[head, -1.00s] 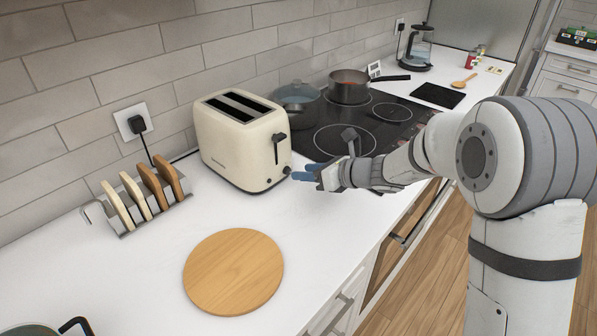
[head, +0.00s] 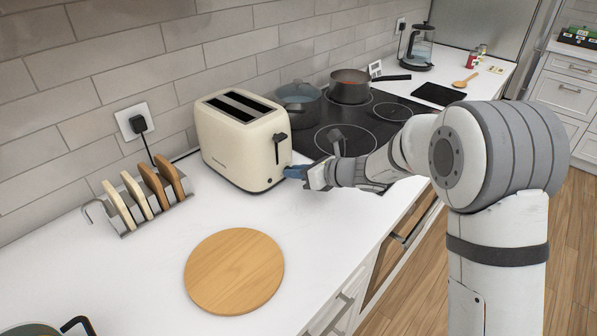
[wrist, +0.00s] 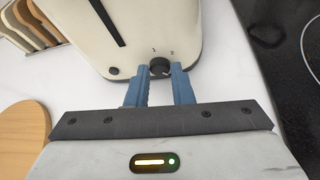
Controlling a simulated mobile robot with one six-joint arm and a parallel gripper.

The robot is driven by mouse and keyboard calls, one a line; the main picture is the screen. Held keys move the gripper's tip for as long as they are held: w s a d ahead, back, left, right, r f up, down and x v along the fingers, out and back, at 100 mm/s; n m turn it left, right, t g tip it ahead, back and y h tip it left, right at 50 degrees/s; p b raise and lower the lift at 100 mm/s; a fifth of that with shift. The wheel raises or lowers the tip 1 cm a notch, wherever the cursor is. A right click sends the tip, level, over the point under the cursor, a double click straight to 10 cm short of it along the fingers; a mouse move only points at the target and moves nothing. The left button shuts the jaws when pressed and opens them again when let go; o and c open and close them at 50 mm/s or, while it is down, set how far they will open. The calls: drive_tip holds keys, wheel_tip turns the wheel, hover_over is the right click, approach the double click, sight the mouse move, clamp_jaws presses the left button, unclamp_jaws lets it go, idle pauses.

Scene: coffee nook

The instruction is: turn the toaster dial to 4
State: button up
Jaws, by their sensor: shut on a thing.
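The cream toaster (head: 240,139) stands on the white counter, its end with the black lever (head: 281,138) facing right. The toaster also fills the top of the wrist view (wrist: 130,35). Its dark dial (wrist: 159,67) sits low on that end, with the marks 1 and 2 visible above it; other marks are hidden.
A toast rack (head: 144,200) with several slices stands left of the toaster. A round wooden board (head: 235,270) lies in front. The black hob (head: 352,128) with two pots is to the right. The counter between board and toaster is clear.

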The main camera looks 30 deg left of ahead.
clamp_jaws()
drive_tip(key=shift+r+m+p, duration=0.15)
drive_tip(key=shift+m+p, duration=0.15)
drive_tip(key=shift+p, duration=0.35)
drive_tip(key=shift+w+m+g+y+p, duration=0.1)
drive_tip(key=shift+m+g+y+p, duration=0.2)
drive_tip(key=shift+m+g+p, duration=0.4)
drive_tip(key=shift+f, duration=0.2)
drive_tip(key=o, duration=0.7)
unclamp_jaws()
drive_tip(key=shift+d, duration=0.15)
